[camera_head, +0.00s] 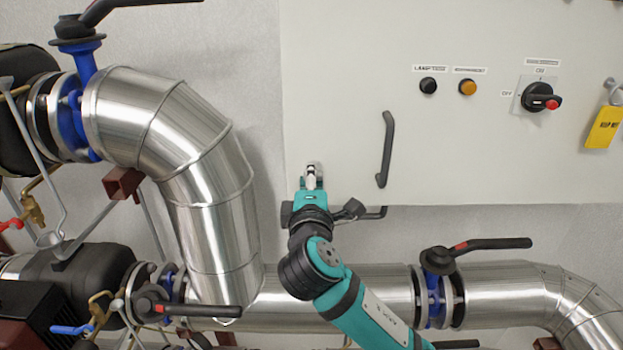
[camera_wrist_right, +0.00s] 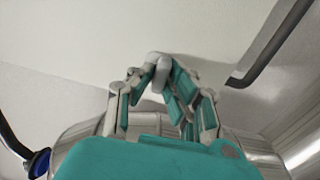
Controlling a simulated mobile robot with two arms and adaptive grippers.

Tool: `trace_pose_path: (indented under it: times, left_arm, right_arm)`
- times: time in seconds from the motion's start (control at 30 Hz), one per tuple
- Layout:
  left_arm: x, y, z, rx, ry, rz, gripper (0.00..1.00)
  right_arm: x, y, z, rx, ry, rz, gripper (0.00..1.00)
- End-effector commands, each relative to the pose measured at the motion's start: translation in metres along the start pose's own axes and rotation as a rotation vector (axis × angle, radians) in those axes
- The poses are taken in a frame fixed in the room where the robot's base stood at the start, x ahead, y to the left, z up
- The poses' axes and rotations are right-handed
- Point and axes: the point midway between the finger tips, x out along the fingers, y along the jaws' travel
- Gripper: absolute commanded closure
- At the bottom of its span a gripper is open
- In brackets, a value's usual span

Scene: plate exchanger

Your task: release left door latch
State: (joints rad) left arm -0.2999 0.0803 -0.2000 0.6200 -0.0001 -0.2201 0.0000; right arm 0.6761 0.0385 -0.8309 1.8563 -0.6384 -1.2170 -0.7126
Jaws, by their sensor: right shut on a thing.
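The left door latch is a small light-grey piece at the lower left corner of the cabinet door (camera_head: 350,110). My right gripper (camera_head: 312,172) reaches up to it from below and covers most of it in the head view. In the right wrist view the rounded grey latch (camera_wrist_right: 158,58) sits between the fingertips of my right gripper (camera_wrist_right: 160,78), with teal finger pads on both sides. The gripper is shut on it. How far the latch is turned is hidden. My left gripper is not in view.
A dark door handle (camera_head: 386,150) is right of the gripper. Large silver pipes (camera_head: 212,200) run left and below, with black-levered blue valves (camera_head: 438,260). Buttons (camera_head: 428,86) and a rotary switch (camera_head: 540,97) sit higher on the cabinet. A yellow tag (camera_head: 604,127) hangs at right.

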Motion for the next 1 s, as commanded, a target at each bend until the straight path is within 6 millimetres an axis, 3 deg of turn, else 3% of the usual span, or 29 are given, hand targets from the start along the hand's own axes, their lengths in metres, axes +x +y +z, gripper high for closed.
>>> trace_pose_path:
  times: [0.17, 0.2, 0.37, 0.73, 1.0]
  left_arm:
    - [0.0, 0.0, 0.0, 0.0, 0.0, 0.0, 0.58]
    - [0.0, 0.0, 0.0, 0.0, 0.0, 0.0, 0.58]
    - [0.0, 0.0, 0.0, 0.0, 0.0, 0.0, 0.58]
    - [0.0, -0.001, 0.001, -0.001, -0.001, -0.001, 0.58]
    - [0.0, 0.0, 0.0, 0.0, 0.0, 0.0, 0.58]
  right_arm:
    - [0.0, -0.001, 0.0, -0.004, 0.0, -0.001, 1.0]
    - [0.0, -0.001, 0.0, -0.004, 0.0, -0.001, 0.85]
    - [0.0, -0.001, 0.0, -0.003, 0.0, -0.001, 0.64]
    - [-0.007, 0.0, -0.001, 0.0, 0.001, 0.0, 0.64]
    - [-0.058, -0.001, -0.001, 0.001, 0.004, -0.002, 0.64]
